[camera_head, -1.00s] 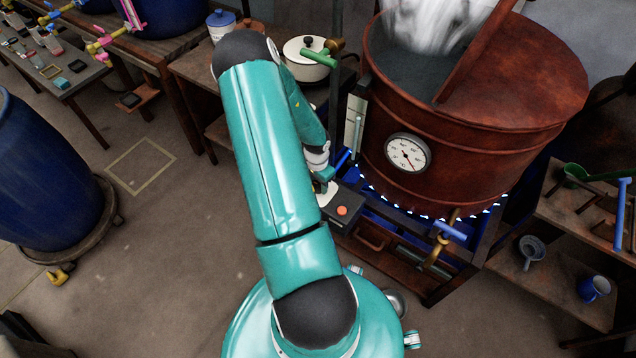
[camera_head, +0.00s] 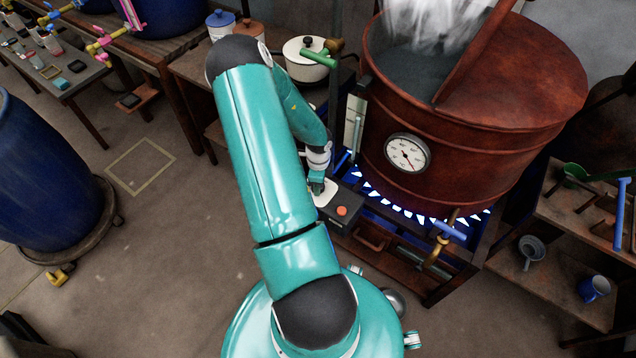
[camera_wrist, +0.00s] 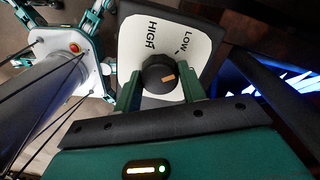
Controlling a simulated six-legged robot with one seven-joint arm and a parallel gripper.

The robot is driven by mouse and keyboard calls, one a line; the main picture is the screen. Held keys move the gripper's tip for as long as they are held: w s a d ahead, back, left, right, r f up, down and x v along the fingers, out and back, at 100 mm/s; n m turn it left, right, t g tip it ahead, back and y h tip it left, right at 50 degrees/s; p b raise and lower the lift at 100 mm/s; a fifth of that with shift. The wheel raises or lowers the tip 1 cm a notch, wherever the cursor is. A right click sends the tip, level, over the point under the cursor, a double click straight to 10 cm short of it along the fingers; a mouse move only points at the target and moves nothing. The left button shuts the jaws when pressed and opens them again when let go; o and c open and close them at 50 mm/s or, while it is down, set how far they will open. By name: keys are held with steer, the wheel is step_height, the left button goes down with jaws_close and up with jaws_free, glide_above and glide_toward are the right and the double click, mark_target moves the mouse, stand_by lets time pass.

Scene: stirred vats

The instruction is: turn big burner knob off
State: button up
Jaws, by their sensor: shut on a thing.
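The burner knob (camera_wrist: 158,74) is round and black with a short tan mark; it sits on a white dial plate (camera_wrist: 138,42) lettered HIGH and LOW. The mark lies right of the knob's middle, slanting slightly up to the right; other lettering, if any, is hidden. My gripper (camera_wrist: 160,84) has one green finger on each side of the knob and is shut on it. In the head view my gripper (camera_head: 317,186) reaches down over the plate (camera_head: 327,194), and the knob is hidden there. Blue flames (camera_head: 400,207) burn under the copper vat (camera_head: 480,135).
The control box (camera_head: 347,224) has an orange button (camera_head: 342,211). A blue-handled brass tap (camera_head: 450,230) sticks out below the vat. A white lidded pot (camera_head: 308,65) stands on the bench behind. A blue barrel (camera_head: 42,180) stands left; open floor lies between.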

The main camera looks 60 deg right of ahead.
steer(key=m, duration=0.3)
steer(key=shift+m, duration=2.3)
steer(key=o, duration=1)
steer(key=shift+c, duration=0.2)
step_height(320, 180, up, 14)
steer(key=shift+d, duration=0.2)
steer(key=shift+s, duration=0.1)
